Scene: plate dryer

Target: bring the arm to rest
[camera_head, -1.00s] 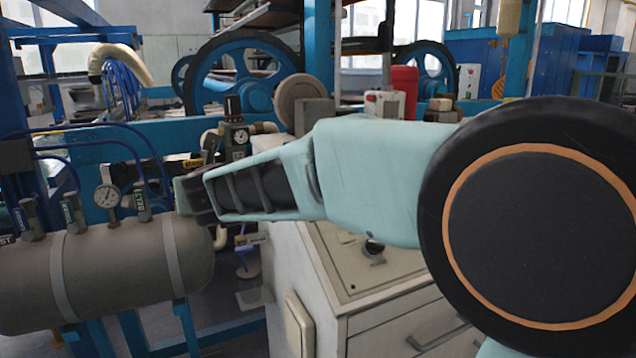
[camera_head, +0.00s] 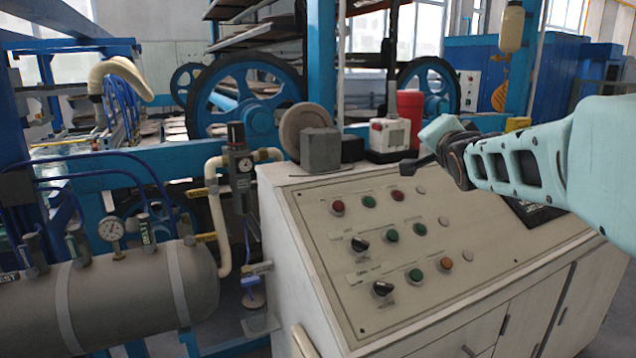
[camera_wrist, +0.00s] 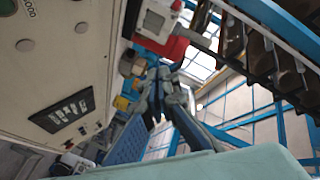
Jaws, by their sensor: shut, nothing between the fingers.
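My gripper (camera_head: 412,165) is at the left end of my pale teal arm (camera_head: 545,160), which reaches in from the right edge of the head view. It is shut and holds nothing. It hangs in front of and above the right part of the control cabinet (camera_head: 330,230), apart from the buttons as far as I can tell. In the wrist view, a pale teal part of my own arm fills the bottom edge, and the cabinet's panel (camera_wrist: 40,75) shows tilted on the left.
The cabinet's sloped panel carries several knobs and coloured buttons. A red container (camera_head: 411,108) and a grey block (camera_head: 320,149) stand behind its top edge. A grey tank (camera_head: 130,295) with gauges is at the left. Blue wheels and frames (camera_head: 245,95) stand behind.

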